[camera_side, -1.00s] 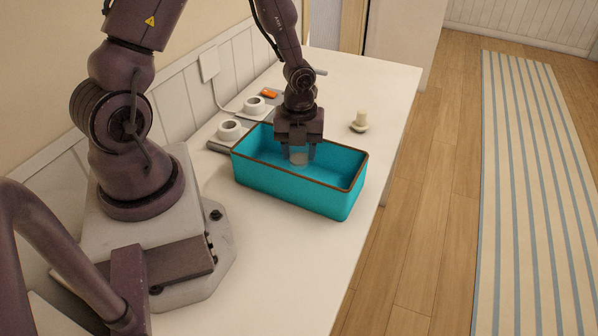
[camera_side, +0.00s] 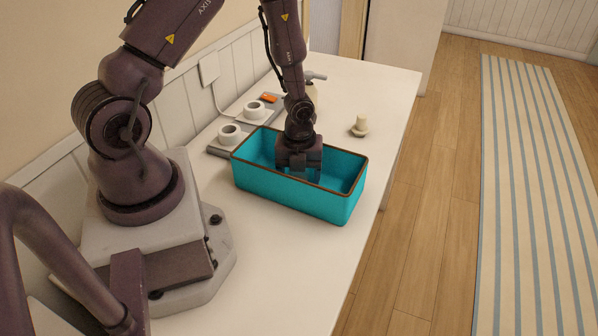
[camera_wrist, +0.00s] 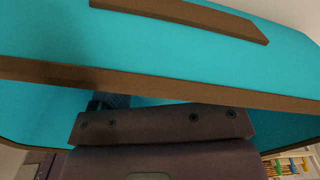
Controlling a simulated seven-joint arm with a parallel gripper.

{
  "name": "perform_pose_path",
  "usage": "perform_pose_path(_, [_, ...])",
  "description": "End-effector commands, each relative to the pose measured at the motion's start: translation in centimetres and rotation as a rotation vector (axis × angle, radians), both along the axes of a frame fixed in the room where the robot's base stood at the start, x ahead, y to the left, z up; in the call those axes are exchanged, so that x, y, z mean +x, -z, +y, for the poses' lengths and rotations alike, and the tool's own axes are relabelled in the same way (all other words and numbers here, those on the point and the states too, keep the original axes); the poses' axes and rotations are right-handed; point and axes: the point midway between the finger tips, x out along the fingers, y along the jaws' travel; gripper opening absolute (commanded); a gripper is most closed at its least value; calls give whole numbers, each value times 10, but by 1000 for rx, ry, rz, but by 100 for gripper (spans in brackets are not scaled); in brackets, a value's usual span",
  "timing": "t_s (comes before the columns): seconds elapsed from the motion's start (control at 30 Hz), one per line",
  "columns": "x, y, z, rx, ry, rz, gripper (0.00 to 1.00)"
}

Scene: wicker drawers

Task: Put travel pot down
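My gripper (camera_side: 298,168) points down inside a teal rectangular bin (camera_side: 290,196) with a brown rim. The bin stands on the white counter. The near wall hides my fingertips and whatever is between them or below them. The travel pot is not clearly visible in either current view. In the wrist view, the bin's teal wall and brown rim (camera_wrist: 200,88) fill most of the picture. My dark gripper body shows at the bottom there, but no fingertips show, so I cannot see whether it holds anything.
Two white cup-like fixtures (camera_side: 230,133) sit on a grey strip behind the bin, with an orange switch (camera_side: 269,99) beyond. A pale dispenser (camera_side: 315,85) stands partly behind my arm. A small cream object (camera_side: 360,125) stands right of the bin. The front counter is clear.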

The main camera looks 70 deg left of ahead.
Motion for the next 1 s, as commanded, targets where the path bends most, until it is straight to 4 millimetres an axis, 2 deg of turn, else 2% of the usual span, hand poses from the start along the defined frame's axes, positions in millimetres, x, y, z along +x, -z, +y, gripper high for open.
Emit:
perform_pose_path(0.27, [0, -1, 0, 0, 0, 0, 70])
perform_pose_path(0.37, [0, -7, 0, 0, -1, -2, 70])
perform_pose_path(0.47, [1, -21, 1, 0, -2, -5, 70])
perform_pose_path(0.8, [0, -90, 1, 2, -4, -5, 70])
perform_pose_path(1.0, [0, -116, 1, 2, -2, -3, 70])
